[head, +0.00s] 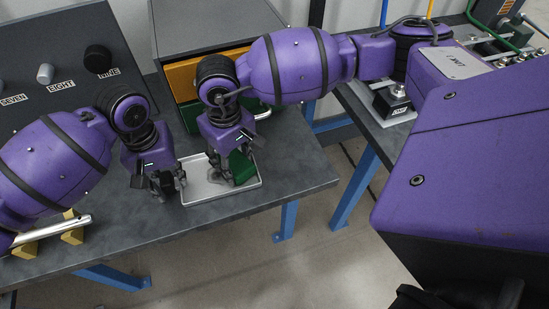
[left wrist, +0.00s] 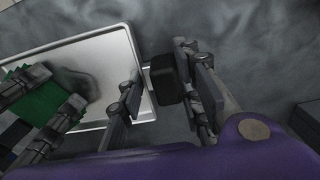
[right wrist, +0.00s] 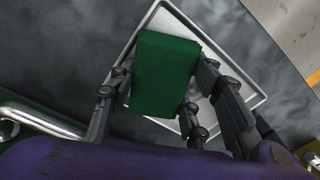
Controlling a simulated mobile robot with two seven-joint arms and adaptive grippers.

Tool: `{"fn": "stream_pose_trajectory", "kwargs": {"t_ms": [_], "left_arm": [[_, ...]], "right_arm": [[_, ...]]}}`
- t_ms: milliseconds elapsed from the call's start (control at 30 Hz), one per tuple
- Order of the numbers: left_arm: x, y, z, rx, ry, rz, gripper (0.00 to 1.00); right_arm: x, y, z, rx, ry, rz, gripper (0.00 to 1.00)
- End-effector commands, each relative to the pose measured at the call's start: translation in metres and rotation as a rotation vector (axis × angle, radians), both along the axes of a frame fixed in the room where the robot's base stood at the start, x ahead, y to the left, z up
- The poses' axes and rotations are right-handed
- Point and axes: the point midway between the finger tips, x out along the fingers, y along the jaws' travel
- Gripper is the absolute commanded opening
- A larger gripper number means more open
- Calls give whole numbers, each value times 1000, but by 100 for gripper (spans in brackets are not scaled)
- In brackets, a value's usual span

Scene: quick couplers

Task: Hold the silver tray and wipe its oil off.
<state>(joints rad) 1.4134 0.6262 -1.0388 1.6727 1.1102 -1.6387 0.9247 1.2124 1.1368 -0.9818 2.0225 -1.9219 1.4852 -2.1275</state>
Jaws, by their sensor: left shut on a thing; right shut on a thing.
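The silver tray (head: 190,197) lies on the dark grey table; it also shows in the left wrist view (left wrist: 108,43). My left gripper (head: 168,187) is at its left edge. In the left wrist view its fingers stand either side of a black block (left wrist: 166,82) at the tray rim, which looks like a grip on the tray. My right gripper (head: 222,170) is shut on a green wiping block (right wrist: 165,75), held over the tray's right part. A dark smudge (left wrist: 85,87) shows on the tray beside the green block; whether it is oil or shadow I cannot tell.
A cabinet with an orange drawer (head: 190,76) and a green drawer stands behind the tray. A panel with knobs (head: 97,59) is at the back left. A silver rod (head: 55,230) rests on yellow supports at front left. Table is clear right of the tray.

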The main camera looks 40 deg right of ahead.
Motion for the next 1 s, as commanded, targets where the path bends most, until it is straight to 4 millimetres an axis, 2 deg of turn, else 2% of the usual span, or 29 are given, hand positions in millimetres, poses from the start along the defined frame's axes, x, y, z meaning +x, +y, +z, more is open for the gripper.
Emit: {"fn": "stream_pose_trajectory", "kwargs": {"t_ms": [333, 733, 1000], "left_arm": [[1, 2, 0, 4, 0, 3, 0], [3, 6, 0, 12, -3, 6, 0], [3, 7, -1, 15, -4, 8, 0]], "right_arm": [[-2, -8, -2, -6, 1, -1, 17], [0, -5, -4, -13, 5, -2, 17], [-2, -11, -4, -14, 5, -2, 17]]}}
